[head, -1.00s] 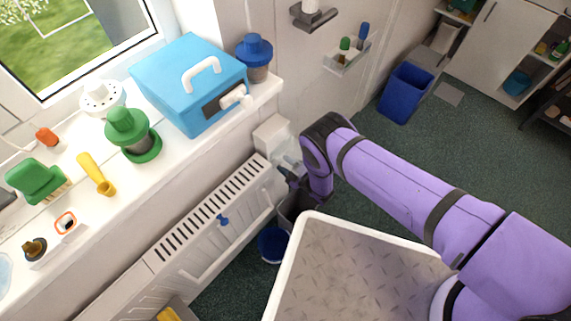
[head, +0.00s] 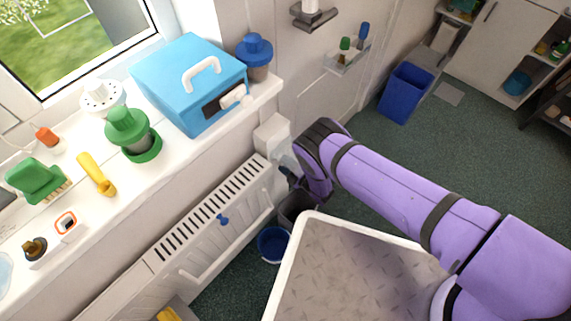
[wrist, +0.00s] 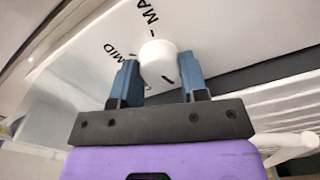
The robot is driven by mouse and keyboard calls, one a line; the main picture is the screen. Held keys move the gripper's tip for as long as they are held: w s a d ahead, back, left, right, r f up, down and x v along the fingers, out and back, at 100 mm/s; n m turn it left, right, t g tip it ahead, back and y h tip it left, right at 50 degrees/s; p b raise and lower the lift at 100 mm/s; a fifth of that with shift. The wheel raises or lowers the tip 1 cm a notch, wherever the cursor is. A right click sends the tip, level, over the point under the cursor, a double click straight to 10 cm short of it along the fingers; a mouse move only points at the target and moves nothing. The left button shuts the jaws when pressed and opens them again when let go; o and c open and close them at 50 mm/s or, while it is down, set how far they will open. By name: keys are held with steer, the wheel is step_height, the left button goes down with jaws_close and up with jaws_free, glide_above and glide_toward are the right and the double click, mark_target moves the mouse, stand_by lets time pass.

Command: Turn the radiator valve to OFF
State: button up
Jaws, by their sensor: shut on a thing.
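The valve knob (wrist: 158,56) is a short white cylinder in the wrist view, with a small dark mark low on its face. It sits on a pale plate (wrist: 85,72) that carries printed MID to the knob's left and a partly cut-off MA above it. No OFF label can be read. My gripper (wrist: 160,76) has its two blue fingers on either side of the knob and is shut on it. In the head view my purple arm hides the knob and most of the gripper, beside the end of the white radiator (head: 213,222).
A windowsill (head: 100,215) above the radiator holds a blue box (head: 190,75), a green-lidded jar (head: 128,130) and several small things. A dark bin and a blue bucket (head: 272,245) stand near my arm. Green floor (head: 455,150) is open to the right.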

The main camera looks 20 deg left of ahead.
steer(key=o, duration=0.9)
steer(key=shift+d, duration=0.1)
steer(key=v, duration=1)
steer(key=shift+s+d, duration=0.15)
steer(key=shift+d, duration=0.15)
